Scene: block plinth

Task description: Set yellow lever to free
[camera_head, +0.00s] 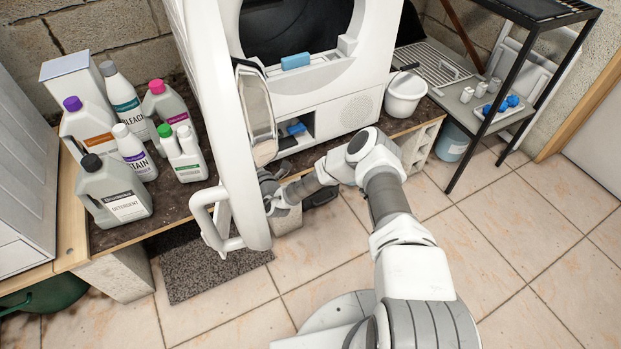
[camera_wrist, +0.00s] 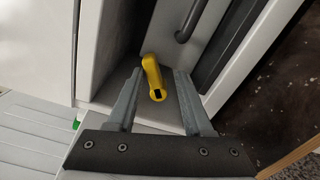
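The yellow lever (camera_wrist: 152,74) shows in the wrist view inside a pale recess, with a dark slot at its near end. My gripper (camera_wrist: 160,82) is open, with one finger on each side of the lever; I cannot tell whether either finger touches it. In the head view my gripper (camera_head: 272,186) is low by the front of the white machine (camera_head: 345,112), partly hidden by the open door (camera_head: 222,110). The lever is hidden there. No marking for free is readable.
The open door with its handle (camera_head: 205,215) stands just left of my gripper. Several bottles (camera_head: 120,200) stand on the plinth (camera_head: 125,238) at left. A white bucket (camera_head: 404,95) and a dark-framed rack (camera_head: 520,70) are at right. The tiled floor at lower right is clear.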

